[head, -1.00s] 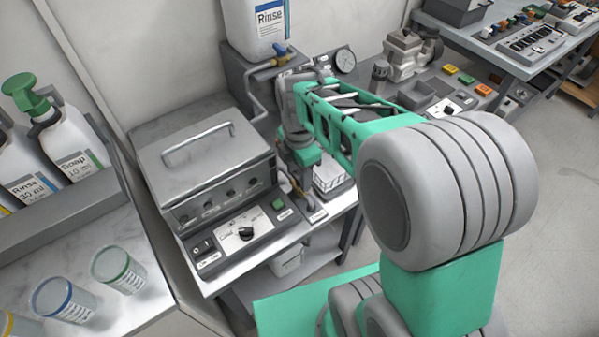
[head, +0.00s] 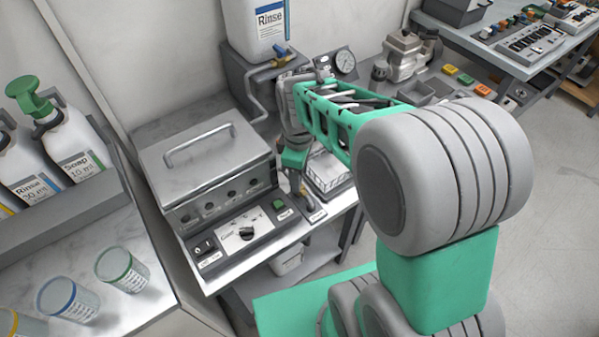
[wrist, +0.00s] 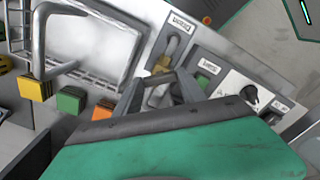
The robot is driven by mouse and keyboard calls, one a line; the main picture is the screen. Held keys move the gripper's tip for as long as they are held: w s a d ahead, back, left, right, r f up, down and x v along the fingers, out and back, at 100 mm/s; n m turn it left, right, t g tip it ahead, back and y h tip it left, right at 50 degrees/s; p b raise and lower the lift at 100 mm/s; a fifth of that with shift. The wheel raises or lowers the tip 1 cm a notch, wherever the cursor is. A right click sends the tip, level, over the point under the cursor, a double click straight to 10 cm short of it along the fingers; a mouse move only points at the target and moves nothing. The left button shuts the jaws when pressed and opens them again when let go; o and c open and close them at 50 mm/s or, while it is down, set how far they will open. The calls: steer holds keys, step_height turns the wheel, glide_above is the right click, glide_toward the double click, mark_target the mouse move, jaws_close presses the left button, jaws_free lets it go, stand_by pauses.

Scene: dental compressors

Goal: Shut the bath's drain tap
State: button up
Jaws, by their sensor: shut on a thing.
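The bath (head: 205,165) is a grey metal box with a handled lid, left of my arm in the head view. Its front panel carries a black knob, a switch and a green button. The drain tap (wrist: 162,65) is a small brass fitting beside a white label in the wrist view. My gripper (wrist: 160,78) is shut on the tap, with a finger on each side of it. In the head view my gripper (head: 296,184) is low at the bath's right front corner. The fingers and wrist hide most of the tap, so its lever angle is unclear.
A white basket-like box (head: 327,172) stands close to the right of my gripper. Behind are a Rinse canister (head: 258,30), a blue-handled valve (head: 282,58) and a gauge (head: 345,61). Bottles and cups (head: 122,270) stand at left. Open floor lies at right.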

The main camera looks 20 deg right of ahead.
steer(key=m, duration=0.4)
steer(key=shift+w+r, duration=0.1)
steer(key=shift+r, duration=0.05)
steer(key=shift+m+p, duration=0.35)
steer(key=shift+m, duration=1.45)
steer(key=o, duration=1.4)
steer(key=shift+c, duration=0.2)
step_height(320, 180, up, 8)
steer(key=shift+f, duration=0.2)
